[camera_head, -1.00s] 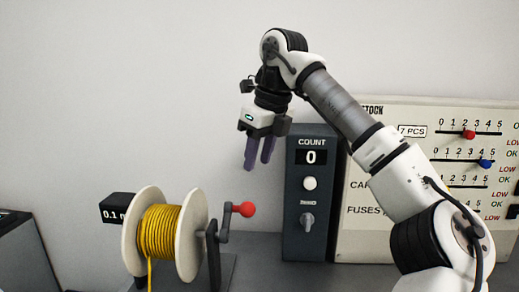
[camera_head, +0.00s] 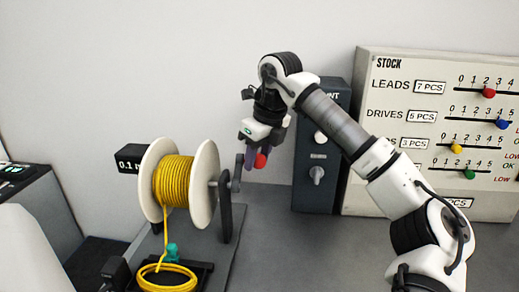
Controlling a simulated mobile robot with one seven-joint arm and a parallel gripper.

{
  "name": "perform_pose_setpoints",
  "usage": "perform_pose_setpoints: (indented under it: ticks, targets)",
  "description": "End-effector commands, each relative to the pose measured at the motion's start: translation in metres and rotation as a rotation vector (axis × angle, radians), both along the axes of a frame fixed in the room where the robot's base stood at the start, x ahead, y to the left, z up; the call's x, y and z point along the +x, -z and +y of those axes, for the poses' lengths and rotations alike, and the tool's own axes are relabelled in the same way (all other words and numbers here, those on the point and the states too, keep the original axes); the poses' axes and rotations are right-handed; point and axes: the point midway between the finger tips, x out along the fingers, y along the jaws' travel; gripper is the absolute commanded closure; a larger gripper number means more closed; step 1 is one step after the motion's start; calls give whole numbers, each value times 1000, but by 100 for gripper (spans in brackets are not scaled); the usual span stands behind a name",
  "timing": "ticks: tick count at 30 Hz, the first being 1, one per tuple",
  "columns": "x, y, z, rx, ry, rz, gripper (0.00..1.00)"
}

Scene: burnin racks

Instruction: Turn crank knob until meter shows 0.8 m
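The crank knob (camera_head: 260,161) is a red ball on the grey crank arm (camera_head: 237,174) at the right side of the cable reel (camera_head: 204,185). Yellow cable (camera_head: 174,181) is wound on the reel and runs down to a coil (camera_head: 166,278) in a black tray.
A dark count box (camera_head: 318,180) with a white button and a switch stands right of my gripper, partly behind my arm. A stock board (camera_head: 400,66) with coloured sliders is at the right. A dark machine (camera_head: 40,205) is at the left. The grey table between reel and box is clear.

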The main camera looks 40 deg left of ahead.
Motion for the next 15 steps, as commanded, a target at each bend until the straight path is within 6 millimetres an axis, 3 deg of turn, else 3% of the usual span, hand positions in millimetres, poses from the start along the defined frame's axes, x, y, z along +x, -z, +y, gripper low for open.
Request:
perform_pose_setpoints:
  ticks: [4,10,15]
  targets:
    - [0,0,0,0,0,0,62]
    - [0,0,0,0,0,0,88]
    - [1,2,0,0,1,0,88]
